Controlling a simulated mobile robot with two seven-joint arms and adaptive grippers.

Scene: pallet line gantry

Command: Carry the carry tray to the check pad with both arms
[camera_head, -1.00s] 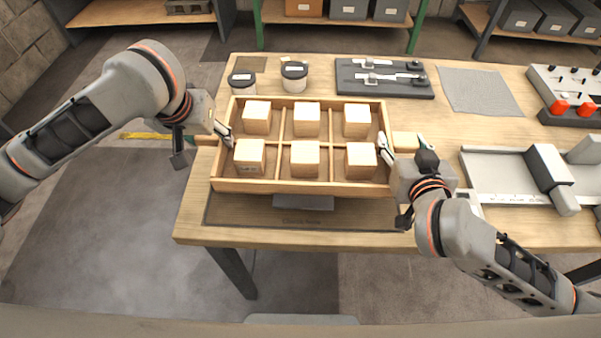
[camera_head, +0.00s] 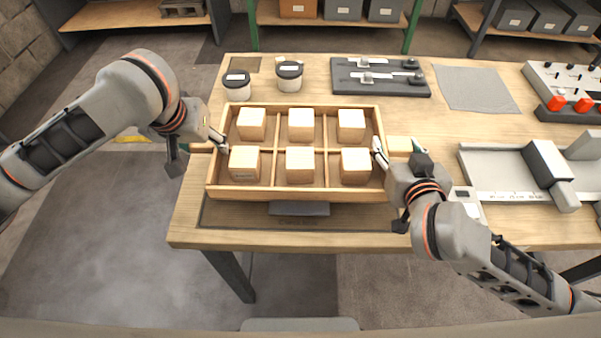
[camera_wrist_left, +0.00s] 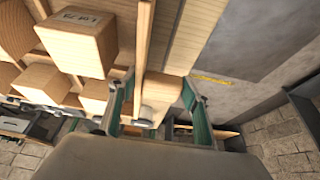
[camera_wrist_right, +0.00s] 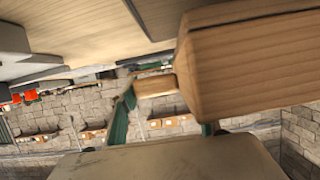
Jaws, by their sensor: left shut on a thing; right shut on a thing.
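The carry tray (camera_head: 262,193) is a wooden frame with compartments, each holding a pale wooden block (camera_head: 300,165). It looks level, over a dark mat (camera_head: 225,215) at the table's front; whether it touches the mat is unclear. The mat's lettering is too small to read, so I cannot tell if it is the check pad. My left gripper (camera_head: 222,145) is shut at the tray's left side; the left wrist view shows the tray wall (camera_wrist_left: 146,45) near its fingers. My right gripper (camera_head: 379,153) is shut at the right side, beside a wooden handle (camera_head: 400,145).
Two lidded cups (camera_head: 289,77) stand just behind the tray. A dark fixture (camera_head: 345,88) and a grey mat (camera_head: 475,88) lie at the back. A grey slide device (camera_head: 500,175) and a control box with red knobs (camera_head: 570,100) stand right. Table space before the tray is narrow.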

